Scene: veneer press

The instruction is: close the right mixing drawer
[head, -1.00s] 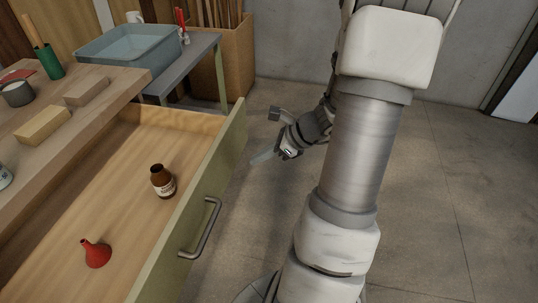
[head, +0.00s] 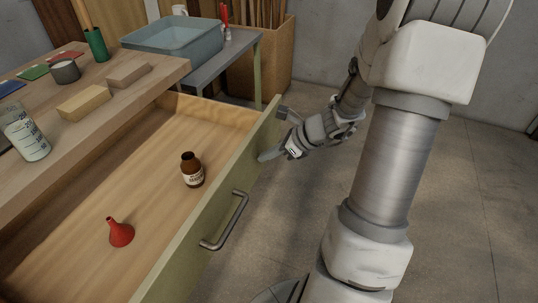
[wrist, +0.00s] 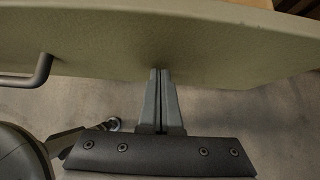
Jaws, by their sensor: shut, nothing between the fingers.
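The mixing drawer (head: 180,262) is pulled out from under the wooden bench, with a pale green front and a grey bar handle (head: 226,222). A brown bottle (head: 192,172) stands upright inside it, and a red funnel (head: 120,233) stands on its floor. My gripper (head: 270,154) is at the outer face of the drawer front, near its far end. In the wrist view the closed fingertips (wrist: 161,74) meet or nearly meet the green front (wrist: 200,45); I cannot tell whether they touch. The handle (wrist: 32,75) is to the left there.
The bench top (head: 130,95) holds wooden blocks, a grey cup (head: 65,71), a measuring beaker (head: 25,135) and a green holder (head: 96,44). A blue tub (head: 172,38) is on a side table behind. The floor (head: 470,190) at right is clear.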

